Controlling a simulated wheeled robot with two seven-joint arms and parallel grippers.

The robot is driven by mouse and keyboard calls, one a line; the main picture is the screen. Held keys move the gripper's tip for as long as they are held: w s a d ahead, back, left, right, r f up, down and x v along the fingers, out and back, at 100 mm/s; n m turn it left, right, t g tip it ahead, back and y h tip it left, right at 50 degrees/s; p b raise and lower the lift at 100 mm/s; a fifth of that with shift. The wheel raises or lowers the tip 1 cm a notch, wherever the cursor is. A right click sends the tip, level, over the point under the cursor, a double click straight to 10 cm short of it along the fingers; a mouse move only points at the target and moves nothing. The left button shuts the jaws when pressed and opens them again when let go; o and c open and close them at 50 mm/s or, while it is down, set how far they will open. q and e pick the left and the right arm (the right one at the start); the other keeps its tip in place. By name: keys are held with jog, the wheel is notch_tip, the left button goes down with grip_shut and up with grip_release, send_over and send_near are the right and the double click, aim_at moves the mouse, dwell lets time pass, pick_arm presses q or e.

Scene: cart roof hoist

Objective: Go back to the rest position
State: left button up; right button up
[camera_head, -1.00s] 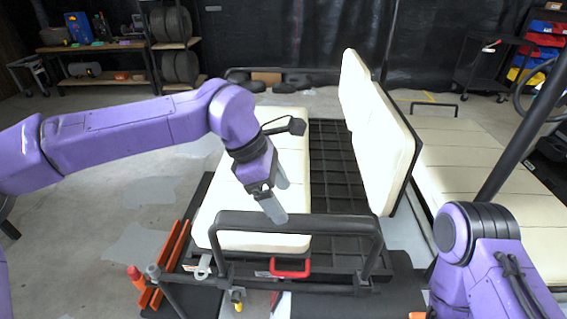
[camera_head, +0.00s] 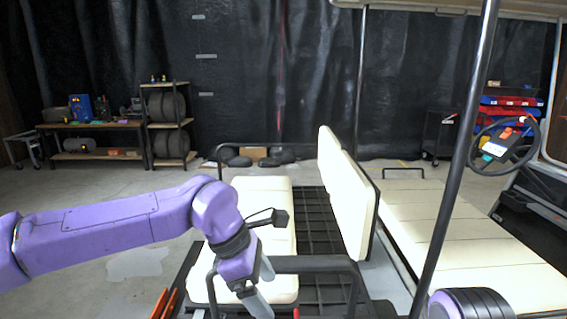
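My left arm comes in from the left, and my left gripper (camera_head: 262,286) points down beside the cart's cream rear seat (camera_head: 268,206). Its grey fingers look spread apart, with nothing seen between them. It is close to the black armrest rail (camera_head: 315,264); I cannot tell whether they touch. Only a rounded dark and purple part of my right arm shows at the bottom right. My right gripper is out of view.
The cart has an upright cream backrest (camera_head: 345,195), a long cream bench (camera_head: 440,225), a slanted black post (camera_head: 455,170), a steering wheel (camera_head: 505,147) and a roof edge (camera_head: 460,8). A workbench (camera_head: 95,128) and tyre rack (camera_head: 168,125) stand far left. Grey floor is open at left.

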pick_arm(q)
jog(key=w+a+f+t+y, duration=0.1)
jog(key=a+f+t+y, duration=0.3)
jog(key=f, duration=0.8)
jog(key=a+f+t+y, duration=0.1)
jog(key=a+f+y, duration=0.35)
jog(key=f, duration=0.75)
jog(key=s+a+f+m+t+h, duration=0.1)
jog(key=s+a+f+m, duration=0.5)
jog(key=s+f, duration=0.4)
jog(key=s+a+f+m+g, duration=0.1)
jog(key=s+a+f+m, duration=0.1)
jog(key=s+a, duration=0.4)
jog(key=s+a+f+m+g, duration=0.1)
jog(key=s+a+f+m, duration=0.2)
jog(key=s+a, duration=0.3)
jog(key=s+f, duration=0.1)
jog(key=s, duration=0.3)
jog(key=shift+s+f+g+y, duration=0.15)
jog(key=shift+s+g+y, duration=0.15)
jog(key=shift+g+y, duration=0.1)
